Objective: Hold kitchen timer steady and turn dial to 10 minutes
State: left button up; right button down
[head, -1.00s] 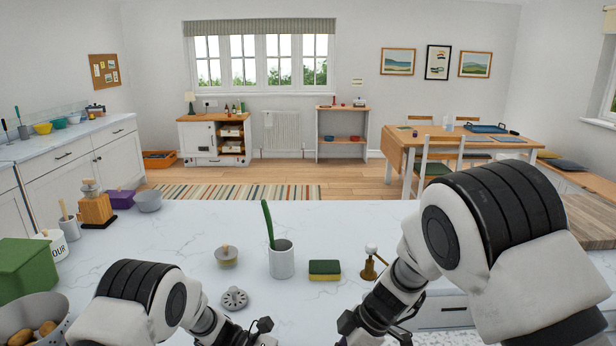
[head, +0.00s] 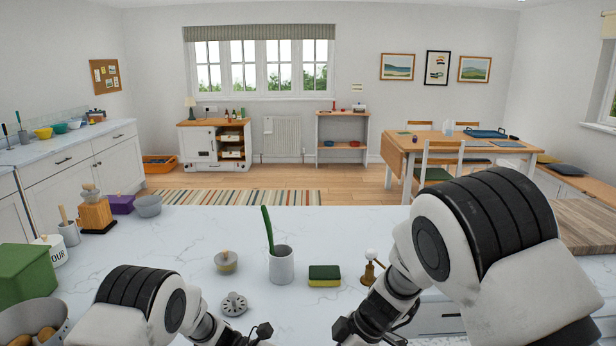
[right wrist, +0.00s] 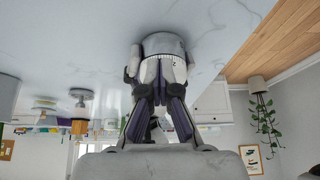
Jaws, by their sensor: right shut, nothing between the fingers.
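The kitchen timer (right wrist: 165,44) shows in the right wrist view as a round grey and white body on the counter, with tick marks and a figure around its pale ring. My right gripper (right wrist: 161,72) is shut with its fingertips close against the timer's ring, nothing between them. Whether they touch it is unclear. A pale piece beside the timer's left side cannot be identified. In the head view the timer is out of sight.
On the white counter stand a grey pot with a green-handled brush (head: 281,265), a sponge (head: 324,276), a brass-coloured item (head: 371,268), a small bowl (head: 226,262) and a grey slotted disc (head: 234,304). A green box (head: 25,272) stands at left.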

jog(key=shift+s+f, duration=0.1)
jog(key=shift+s, duration=0.35)
dwell(0.4)
jog(key=shift+d, duration=0.4)
notch_tip(320, 180, up, 6)
dwell(0.4)
pick_arm(q)
jog(key=o, duration=0.9)
jog(key=shift+o, duration=0.2)
pick_arm(e)
jog(key=shift+w, duration=0.1)
